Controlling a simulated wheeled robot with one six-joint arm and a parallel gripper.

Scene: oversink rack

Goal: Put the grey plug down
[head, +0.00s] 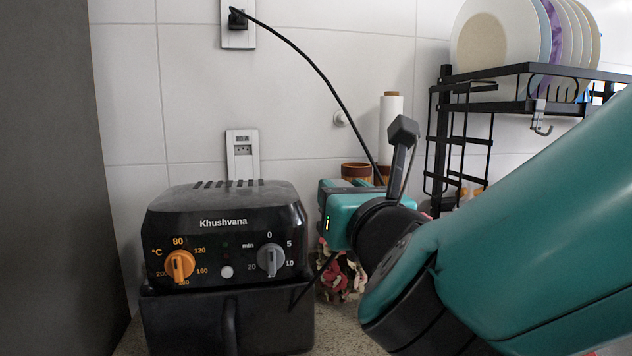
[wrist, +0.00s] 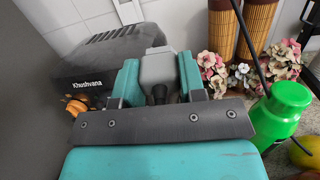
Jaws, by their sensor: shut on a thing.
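The grey plug (wrist: 158,72) sits between the two teal fingers of my gripper (wrist: 160,62) in the wrist view. My gripper is shut on it. A short dark stub shows at the plug's near end. In the head view my gripper (head: 338,208) is just right of the black air fryer (head: 225,225), above counter height, and I cannot make out the plug there. The air fryer also shows behind the left finger in the wrist view (wrist: 100,57). Whether the plug touches anything beyond the fingers is hidden.
A wall socket (head: 243,155) is above the air fryer; a higher one holds a black plug (head: 238,20) whose cord runs down behind my gripper. Flowers (wrist: 243,78), brown rolls (wrist: 224,27) and a green bottle (wrist: 277,112) stand right. A dish rack (head: 460,130) stands at right.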

